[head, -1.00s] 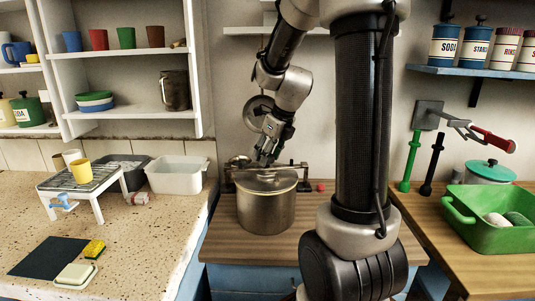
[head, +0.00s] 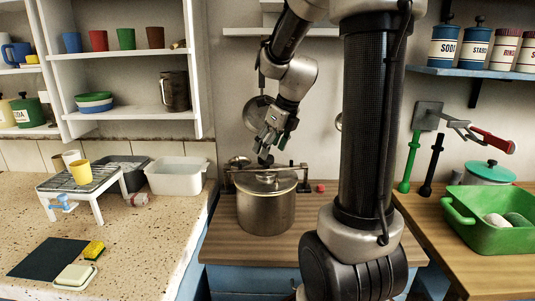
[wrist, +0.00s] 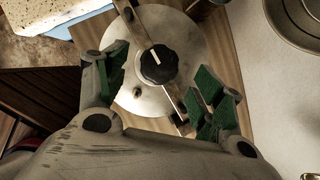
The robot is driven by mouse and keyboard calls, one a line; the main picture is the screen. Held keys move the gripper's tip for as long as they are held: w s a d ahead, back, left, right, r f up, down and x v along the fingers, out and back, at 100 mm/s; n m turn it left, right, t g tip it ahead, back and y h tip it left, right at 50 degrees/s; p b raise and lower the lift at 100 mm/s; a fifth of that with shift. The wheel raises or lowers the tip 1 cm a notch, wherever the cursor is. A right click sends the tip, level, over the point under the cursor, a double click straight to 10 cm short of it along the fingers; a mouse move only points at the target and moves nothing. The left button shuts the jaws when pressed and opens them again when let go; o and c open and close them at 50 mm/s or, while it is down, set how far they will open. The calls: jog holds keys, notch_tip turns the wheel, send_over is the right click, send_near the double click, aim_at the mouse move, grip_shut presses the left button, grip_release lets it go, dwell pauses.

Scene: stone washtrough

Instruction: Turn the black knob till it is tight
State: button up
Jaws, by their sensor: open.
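The black knob (wrist: 158,65) has a white line on its top and sits at the middle of a round pale metal lid (wrist: 150,108) in the wrist view. In the head view the lid (head: 262,183) covers a steel pot (head: 266,212), and the knob is too small there to make out clearly. My gripper (head: 268,152) is above the lid, pointing down at a tilt. In the wrist view its green-padded fingers (wrist: 163,75) are spread, one on each side of the knob in the picture. They look apart from the knob, and nothing is held.
A pan (head: 258,112) hangs on the wall behind my gripper. The wooden counter (head: 265,249) in front of the pot is clear.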

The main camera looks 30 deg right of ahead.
jog(key=v, duration=0.8)
jog(key=shift+r, duration=0.3)
jog(key=s+a+f+n, duration=0.2)
jog(key=s+n, duration=0.7)
jog(key=n, duration=0.7)
jog(key=s+a+f+n+h, duration=0.1)
jog(key=s+a+n, duration=0.4)
jog(key=s+n, duration=0.5)
jog(key=shift+s+f+n+h, duration=0.15)
jog(key=shift+f+n+h, duration=0.2)
jog(key=shift+n, duration=2.75)
